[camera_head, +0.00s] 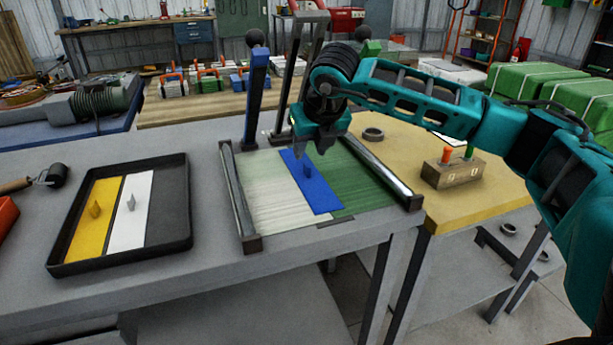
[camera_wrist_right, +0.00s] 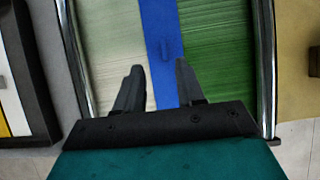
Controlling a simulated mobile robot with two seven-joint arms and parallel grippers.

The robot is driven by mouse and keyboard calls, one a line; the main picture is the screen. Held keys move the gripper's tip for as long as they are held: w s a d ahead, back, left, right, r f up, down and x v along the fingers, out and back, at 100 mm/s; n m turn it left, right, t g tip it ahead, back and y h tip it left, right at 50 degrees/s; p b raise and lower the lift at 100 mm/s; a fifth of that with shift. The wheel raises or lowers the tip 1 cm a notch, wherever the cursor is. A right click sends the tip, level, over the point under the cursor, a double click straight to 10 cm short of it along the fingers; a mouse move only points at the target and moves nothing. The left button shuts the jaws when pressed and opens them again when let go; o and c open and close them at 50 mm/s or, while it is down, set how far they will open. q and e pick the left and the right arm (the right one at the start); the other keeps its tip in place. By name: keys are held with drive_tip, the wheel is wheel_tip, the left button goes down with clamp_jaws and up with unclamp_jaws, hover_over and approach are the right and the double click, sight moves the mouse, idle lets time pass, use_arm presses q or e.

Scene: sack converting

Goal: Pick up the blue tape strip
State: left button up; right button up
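The blue tape strip (camera_head: 322,194) lies flat across the seam between a whitish sheet (camera_head: 271,198) and a green sheet (camera_head: 360,185), and a small blue tab (camera_head: 307,169) stands up from it. My right gripper (camera_head: 311,148) hangs above the strip's far part, fingers pointing down. In the right wrist view the two fingers (camera_wrist_right: 158,88) are spread apart, with the strip (camera_wrist_right: 159,30) and its tab (camera_wrist_right: 165,49) in line with the gap between them. Nothing is held. My left gripper does not show.
A black tray (camera_head: 172,212) at left holds a yellow strip (camera_head: 92,218) and a white strip (camera_head: 131,212), each with a tab. Metal rails (camera_head: 380,172) flank the sheets. A wooden block with an orange and a green knob (camera_head: 452,170) sits on the yellow table at right.

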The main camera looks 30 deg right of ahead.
sight(307, 165)
drive_tip(key=x, duration=0.6)
drive_tip(key=shift+w+d+f+b, duration=0.1)
drive_tip(key=shift+d+f+b, duration=0.2)
drive_tip(key=shift+d+f, duration=0.05)
clamp_jaws()
